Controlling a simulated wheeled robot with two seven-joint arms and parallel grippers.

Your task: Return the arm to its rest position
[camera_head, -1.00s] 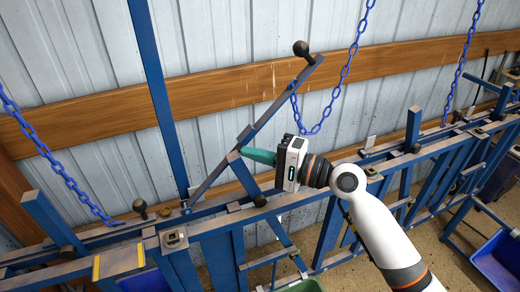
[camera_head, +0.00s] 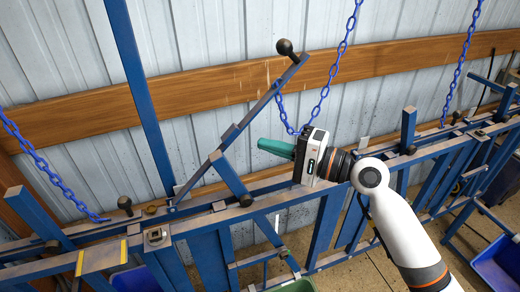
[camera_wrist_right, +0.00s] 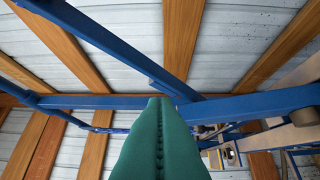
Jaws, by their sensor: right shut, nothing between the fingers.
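My right gripper (camera_head: 262,145) has green fingers and sits at the end of my white right arm, which comes in from the lower right. The fingers are shut together with nothing between them. They point left, above the blue metal frame (camera_head: 285,192) and just right of a slanted blue lever (camera_head: 240,125) with a black knob. In the right wrist view the green fingers (camera_wrist_right: 160,145) fill the lower middle, closed along their seam, with blue bars beyond. My left gripper is not in view.
Blue chains (camera_head: 325,90) hang in front of the corrugated wall. A brown wooden beam (camera_head: 200,92) runs across the wall. A blue bin (camera_head: 497,265) stands at the lower right, and a green bin (camera_head: 297,286) shows at the bottom. Open air lies above the frame at right.

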